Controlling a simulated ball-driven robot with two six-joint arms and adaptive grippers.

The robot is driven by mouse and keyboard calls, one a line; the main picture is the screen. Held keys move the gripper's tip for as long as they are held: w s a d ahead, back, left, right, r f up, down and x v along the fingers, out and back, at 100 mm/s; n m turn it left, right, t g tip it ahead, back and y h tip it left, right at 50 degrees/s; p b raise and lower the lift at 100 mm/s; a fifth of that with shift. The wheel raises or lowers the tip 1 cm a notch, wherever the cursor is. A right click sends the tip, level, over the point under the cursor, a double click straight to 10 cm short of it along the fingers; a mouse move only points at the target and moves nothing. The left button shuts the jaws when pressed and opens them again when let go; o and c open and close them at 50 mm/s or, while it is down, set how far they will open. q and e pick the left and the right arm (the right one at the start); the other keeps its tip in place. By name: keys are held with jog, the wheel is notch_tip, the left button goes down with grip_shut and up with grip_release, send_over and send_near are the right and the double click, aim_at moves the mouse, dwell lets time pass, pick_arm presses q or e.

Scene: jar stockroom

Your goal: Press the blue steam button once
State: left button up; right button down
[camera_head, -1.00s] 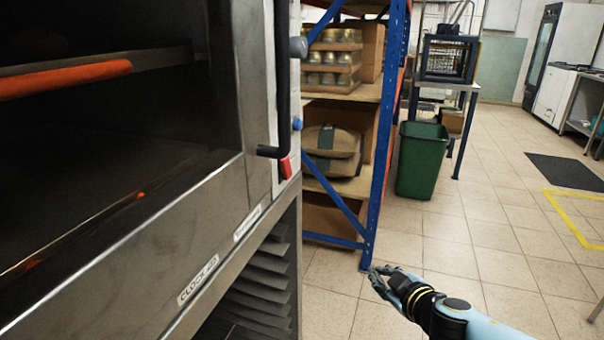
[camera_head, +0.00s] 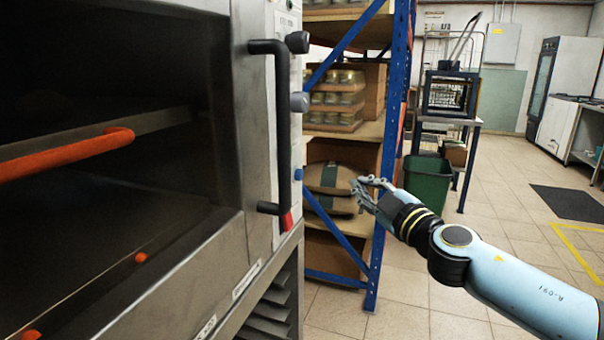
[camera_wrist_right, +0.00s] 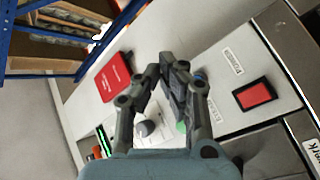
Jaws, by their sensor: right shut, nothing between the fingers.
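The blue steam button (camera_head: 298,174) is a small blue knob on the oven's narrow side panel, below two grey knobs and above a red switch (camera_head: 287,221). My right gripper (camera_head: 362,188) is shut and empty, in the air to the right of the button and apart from it. In the right wrist view my gripper (camera_wrist_right: 168,66) faces the control panel (camera_wrist_right: 225,125), with the red switch (camera_wrist_right: 255,95) to its right. My left gripper is out of view.
The oven's black door handle (camera_head: 283,125) sticks out beside the panel. A blue-framed rack (camera_head: 384,150) with jars and sacks stands behind my right gripper. A green bin (camera_head: 428,183) stands farther back. A red box (camera_wrist_right: 103,84) is on the panel in the wrist view.

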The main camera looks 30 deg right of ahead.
aim_at(299, 175)
jog(key=w+a+p, duration=0.1)
jog(key=w+a, duration=0.4)
jog(key=w, duration=0.1)
jog(key=shift+w+a+p, duration=0.35)
jog(key=shift+a+p, duration=0.05)
jog(key=shift+w+a, duration=0.1)
jog(key=shift+w, duration=0.05)
dwell(1.4)
jog(key=shift+w+a, duration=0.15)
jog(key=shift+w, duration=0.05)
